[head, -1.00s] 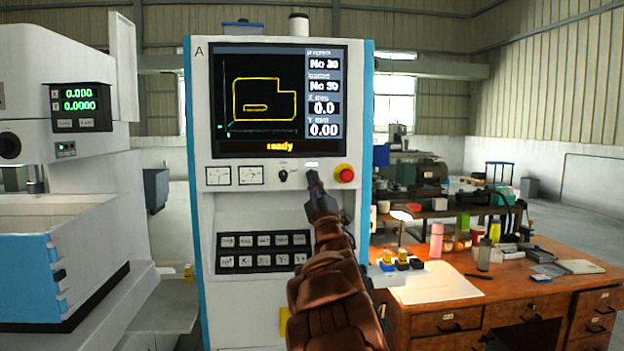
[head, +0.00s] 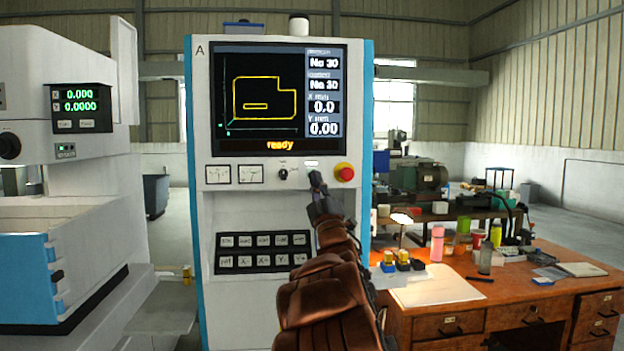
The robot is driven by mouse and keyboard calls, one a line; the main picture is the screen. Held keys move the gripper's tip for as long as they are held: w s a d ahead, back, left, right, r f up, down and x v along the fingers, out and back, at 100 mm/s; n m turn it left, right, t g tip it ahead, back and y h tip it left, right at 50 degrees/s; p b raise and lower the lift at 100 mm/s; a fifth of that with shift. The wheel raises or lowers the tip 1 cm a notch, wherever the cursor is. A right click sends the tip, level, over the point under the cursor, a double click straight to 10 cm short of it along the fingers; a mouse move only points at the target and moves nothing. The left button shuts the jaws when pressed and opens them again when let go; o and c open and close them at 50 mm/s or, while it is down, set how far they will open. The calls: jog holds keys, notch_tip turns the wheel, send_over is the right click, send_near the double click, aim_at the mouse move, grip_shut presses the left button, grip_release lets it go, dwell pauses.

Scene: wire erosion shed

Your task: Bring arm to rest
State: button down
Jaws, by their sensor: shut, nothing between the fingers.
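My gripper (head: 316,180) is shut and empty at the end of my raised brown arm (head: 322,300). It shows in front of the white and blue control cabinet (head: 348,215), just below a small lit white button (head: 311,163) and left of the red emergency stop knob (head: 345,172). I cannot tell whether the fingertips touch the panel. The cabinet's screen (head: 265,100) shows a yellow part outline and the word "ready", with No 30 in both upper fields.
A keypad (head: 263,251) sits lower on the cabinet. A white machine (head: 60,200) with a green readout stands at left. A wooden desk (head: 530,260) at right carries paper, bottles, a lit lamp and small items. Open floor lies behind.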

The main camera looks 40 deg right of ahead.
dwell(0.8)
jog(key=w+a+f+m+g+y, duration=0.1)
jog(key=a+f+m+g, duration=0.2)
jog(key=f+g, duration=0.25)
jog(key=w+a+f+m+g, duration=0.2)
jog(key=a+f+m+g, duration=0.2)
jog(key=f, duration=0.3)
jog(key=s+a+f+m+g+y+p, duration=0.1)
jog(key=s+a+f+g+y, duration=0.25)
jog(key=a+f, duration=0.4)
jog(key=s+a+f+g+y+p, duration=0.1)
jog(key=s+a+f+g+y, duration=0.1)
jog(key=s+a+f, duration=0.45)
jog(key=s+a+f+g+y, duration=0.45)
jog(key=s+a+f, duration=0.35)
jog(key=s+a, duration=0.4)
jog(key=s+a+f+g, duration=0.1)
jog(key=s+a+g, duration=0.2)
jog(key=s, duration=0.6)
jog(key=s+a+f+g, duration=0.2)
jog(key=s+a, duration=0.4)
jog(key=s, duration=0.3)
jog(key=shift+a+f+n+g+y, duration=0.15)
jog(key=shift+a+n+g+y, duration=0.25)
jog(key=shift+g, duration=0.35)
